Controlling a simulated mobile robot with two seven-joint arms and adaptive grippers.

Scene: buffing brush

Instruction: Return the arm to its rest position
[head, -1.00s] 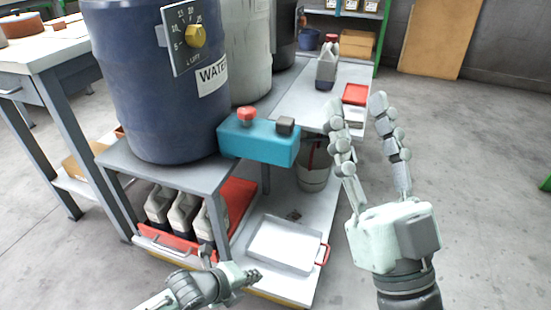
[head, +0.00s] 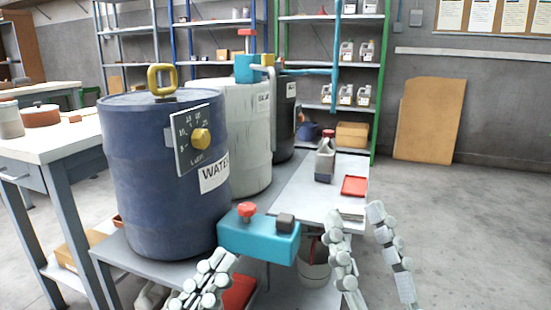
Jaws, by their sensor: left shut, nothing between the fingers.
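My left gripper (head: 222,265) is at the bottom of the head view, in front of the blue water barrel and left of the teal valve box. Its fingers lie close together, shut and empty, pointing up and to the right. My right gripper (head: 355,212) is at the lower right, with its two fingers upright and well apart. It is open with nothing between the fingers, right of the teal box. The palms and wrists of both are below the picture edge.
The blue barrel (head: 150,190) with a yellow-knobbed dial stands on a grey bench. The teal box (head: 255,238) juts out from the bench front. A bucket (head: 314,270) sits under it. A jug (head: 325,163) and a red tray (head: 355,186) are on the bench. Floor at right is clear.

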